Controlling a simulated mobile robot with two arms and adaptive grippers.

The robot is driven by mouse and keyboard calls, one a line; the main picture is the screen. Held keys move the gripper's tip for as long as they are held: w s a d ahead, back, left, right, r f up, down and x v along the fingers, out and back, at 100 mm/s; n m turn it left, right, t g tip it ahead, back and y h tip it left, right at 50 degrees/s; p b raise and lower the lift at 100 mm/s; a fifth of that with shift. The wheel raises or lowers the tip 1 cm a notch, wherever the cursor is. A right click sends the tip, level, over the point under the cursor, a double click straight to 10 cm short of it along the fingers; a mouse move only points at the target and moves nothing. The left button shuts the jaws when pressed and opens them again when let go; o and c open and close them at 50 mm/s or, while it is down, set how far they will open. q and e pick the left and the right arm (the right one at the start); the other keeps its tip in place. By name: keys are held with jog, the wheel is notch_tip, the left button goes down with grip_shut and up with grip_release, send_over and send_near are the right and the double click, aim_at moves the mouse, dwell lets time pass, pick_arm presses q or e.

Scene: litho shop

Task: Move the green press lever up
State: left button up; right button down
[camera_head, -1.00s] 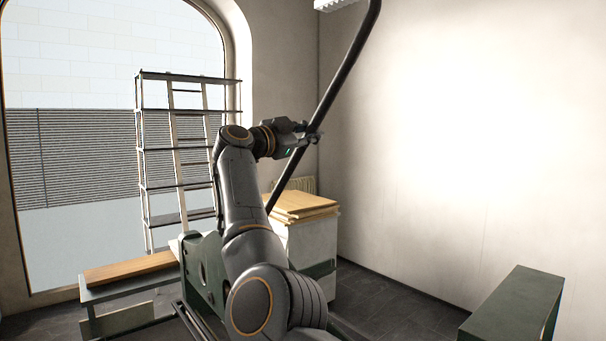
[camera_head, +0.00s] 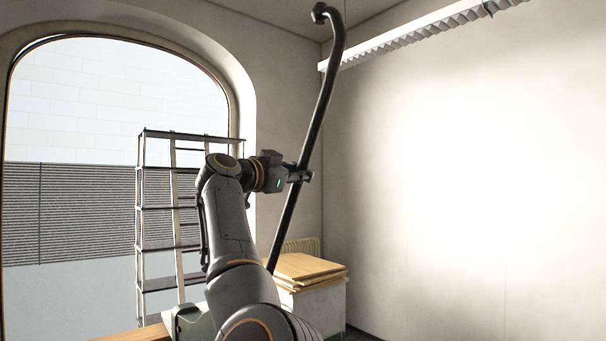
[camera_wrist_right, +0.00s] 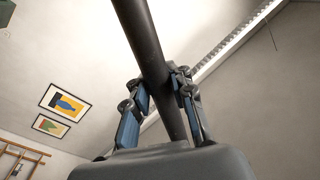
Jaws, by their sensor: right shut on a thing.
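The press lever (camera_head: 319,110) is a long dark bar, almost black in this light, with a bent top ending in a round knob. It stands steeply, leaning a little right, in the head view. My right gripper (camera_head: 303,175) is shut around its middle. In the right wrist view, the lever (camera_wrist_right: 144,40) passes between the two fingers of my right gripper (camera_wrist_right: 163,88), with finger pads on both sides. The lever's lower end is hidden behind my right arm. My left gripper is not in view.
A shelf rack (camera_head: 155,210) with a ladder (camera_head: 178,220) stands by the arched window at left. A white cabinet (camera_head: 320,305) topped with wooden boards (camera_head: 305,265) is behind the lever. A ribbed white fixture (camera_head: 420,38) runs high on the right. The right wall is bare.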

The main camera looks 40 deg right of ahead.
jog(key=c, duration=1.1)
grip_release()
jog(key=shift+w+a+f, duration=0.1)
jog(key=shift+w+a, duration=0.05)
jog(key=shift+a, duration=0.05)
jog(key=shift+c, duration=0.2)
jog(key=shift+a, duration=0.15)
jog(key=v, duration=0.7)
jog(key=shift+a, duration=0.3)
jog(key=shift+d, duration=0.2)
jog(key=shift+c, duration=0.2)
